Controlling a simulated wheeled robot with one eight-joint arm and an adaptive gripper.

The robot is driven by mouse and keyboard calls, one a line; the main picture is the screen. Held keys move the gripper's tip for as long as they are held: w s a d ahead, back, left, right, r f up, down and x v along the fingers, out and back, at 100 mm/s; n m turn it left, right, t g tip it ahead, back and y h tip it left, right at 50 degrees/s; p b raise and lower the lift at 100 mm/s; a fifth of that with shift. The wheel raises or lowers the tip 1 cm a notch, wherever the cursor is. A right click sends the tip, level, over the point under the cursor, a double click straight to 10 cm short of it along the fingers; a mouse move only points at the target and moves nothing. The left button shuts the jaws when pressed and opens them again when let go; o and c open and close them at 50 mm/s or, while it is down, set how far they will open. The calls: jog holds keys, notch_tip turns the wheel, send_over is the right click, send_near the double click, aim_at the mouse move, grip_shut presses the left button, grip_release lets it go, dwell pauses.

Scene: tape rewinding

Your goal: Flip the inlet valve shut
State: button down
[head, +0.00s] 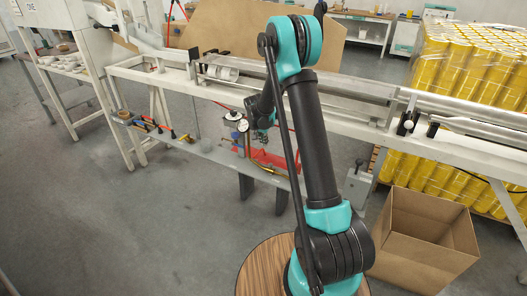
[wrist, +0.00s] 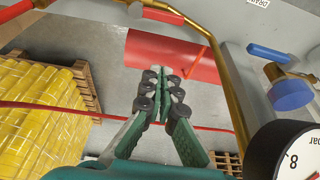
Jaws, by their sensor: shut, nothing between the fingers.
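My gripper (wrist: 165,75) is shut and empty in the wrist view, pointing away over the floor. In the head view it is small and partly behind my arm, beside the piping (head: 240,138). In the wrist view a red lever handle (wrist: 163,14) lies along the brass pipe (wrist: 222,60) beyond my fingertips, apart from them. A blue lever handle (wrist: 267,52) sits to the right, above a blue knob (wrist: 290,96). No inlet label is readable, so I cannot tell which handle is the inlet valve.
A pressure gauge (wrist: 290,150) fills the lower right of the wrist view, close to my gripper. A red hose (wrist: 60,107) crosses behind the fingers. A white bench frame (head: 345,110) runs behind the arm. A cardboard box (head: 425,235) and yellow rolls (head: 465,65) stand right.

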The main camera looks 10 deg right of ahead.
aim_at(265, 163)
jog(key=x, duration=0.9)
jog(key=shift+w+f, duration=0.1)
jog(key=shift+f, duration=0.2)
jog(key=shift+s+a+r, duration=0.15)
jog(key=shift+s+a, duration=0.65)
jog(key=shift+s, duration=0.3)
jog(key=shift+s+a, duration=0.3)
jog(key=shift+s, duration=0.2)
